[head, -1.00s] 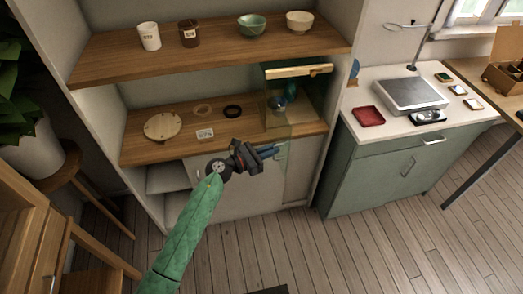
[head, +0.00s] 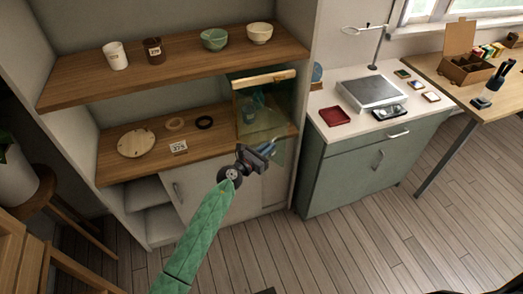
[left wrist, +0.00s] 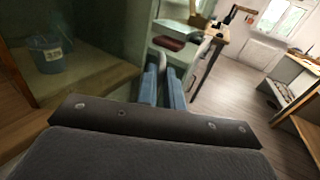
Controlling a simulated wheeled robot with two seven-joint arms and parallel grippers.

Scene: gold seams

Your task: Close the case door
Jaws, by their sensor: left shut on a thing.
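The glass case (head: 250,118) stands at the right end of the lower wooden shelf, with a pale wooden strip (head: 264,79) along its top. Its door is a greenish see-through pane at the front; its exact angle is hard to tell. A blue cup with a label shows behind the glass in the left wrist view (left wrist: 47,54). My left gripper (head: 266,149) is at the front lower right of the case, below the shelf's front edge. Its blue fingers (left wrist: 165,86) are close together, shut on the case door; the held edge is mostly hidden. My right gripper is not in view.
Cups and bowls stand on the upper shelf (head: 160,70). A green cabinet (head: 350,165) stands to the right. The floor before it is clear.

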